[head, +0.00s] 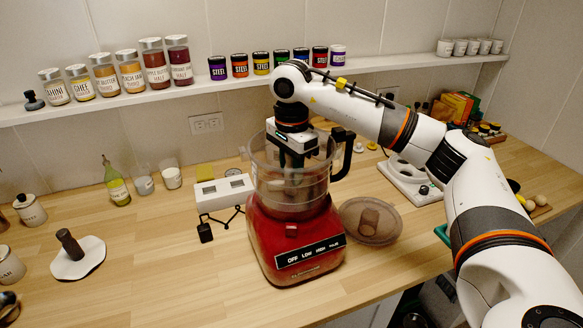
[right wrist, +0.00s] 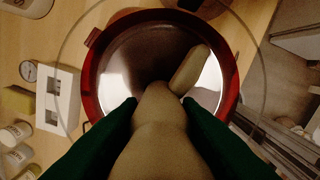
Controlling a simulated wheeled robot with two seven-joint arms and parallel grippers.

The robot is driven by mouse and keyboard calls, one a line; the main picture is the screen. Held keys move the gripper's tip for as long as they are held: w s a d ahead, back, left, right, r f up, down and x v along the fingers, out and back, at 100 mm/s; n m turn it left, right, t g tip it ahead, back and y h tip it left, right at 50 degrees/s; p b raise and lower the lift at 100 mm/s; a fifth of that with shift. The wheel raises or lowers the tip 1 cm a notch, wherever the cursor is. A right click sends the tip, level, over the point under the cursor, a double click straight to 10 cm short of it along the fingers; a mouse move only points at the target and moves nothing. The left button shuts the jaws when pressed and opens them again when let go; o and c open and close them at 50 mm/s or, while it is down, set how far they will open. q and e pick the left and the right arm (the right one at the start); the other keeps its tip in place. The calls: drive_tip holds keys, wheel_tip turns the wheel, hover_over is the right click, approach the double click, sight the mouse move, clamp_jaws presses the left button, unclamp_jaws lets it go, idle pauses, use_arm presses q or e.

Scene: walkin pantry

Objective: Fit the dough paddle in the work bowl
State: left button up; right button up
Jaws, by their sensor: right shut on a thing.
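The clear work bowl (head: 262,168), with a black handle, stands on the red food processor base (head: 262,236). In the right wrist view I look down into the bowl, with its round clear rim (right wrist: 258,45) around a red ring (right wrist: 91,85). My right gripper (head: 297,162) points down into the bowl's mouth. In the right wrist view its dark fingers are shut on the beige dough paddle (right wrist: 166,128), whose arm angles to the upper right. The paddle's lower end and any contact with the bowl's centre are hidden. My left gripper is out of view.
A clear round lid (head: 368,222) lies just right of the base. A white box-like stand (head: 224,190) is close on the left. A white disc with a brown handle (head: 78,258) lies further left. Jars line the shelf behind.

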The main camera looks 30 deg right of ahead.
drive_tip(key=shift+f+b, duration=0.35)
drive_tip(key=shift+f, duration=0.2)
drive_tip(key=o, duration=1.1)
drive_tip(key=shift+c, duration=0.2)
wheel_tip(320, 180, up, 6)
drive_tip(key=shift+w+f+b, duration=0.1)
drive_tip(key=shift+f+b, duration=0.1)
drive_tip(key=shift+b, duration=0.25)
wheel_tip(320, 180, up, 6)
drive_tip(key=shift+r+p, duration=0.2)
drive_tip(key=shift+p, duration=0.55)
